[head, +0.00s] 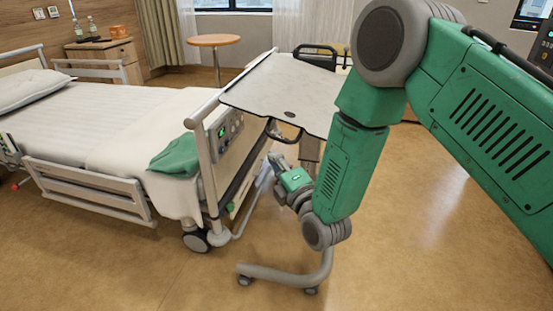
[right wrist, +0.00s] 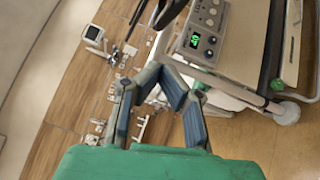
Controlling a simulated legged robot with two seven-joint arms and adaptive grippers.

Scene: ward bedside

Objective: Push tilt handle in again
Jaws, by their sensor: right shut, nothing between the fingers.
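The overbed table has a pale tilted top (head: 285,92). A dark loop-shaped handle (head: 270,131), which looks like the tilt handle, hangs under its near edge. My right gripper (head: 275,158) is below and slightly left of this handle in the head view, with a visible gap, near the bed's end. Its fingers (right wrist: 158,68) are shut and empty in the right wrist view. A dark curved part (right wrist: 172,12) shows beyond them at the top edge; I cannot tell whether it is the handle. My left gripper is out of view.
The bed's end board with a control panel (head: 228,132) stands close left of my right gripper. A green cloth (head: 175,156) lies on the bed. The table's wheeled base (head: 285,275) is on the floor below my arm. Floor at the front left is clear.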

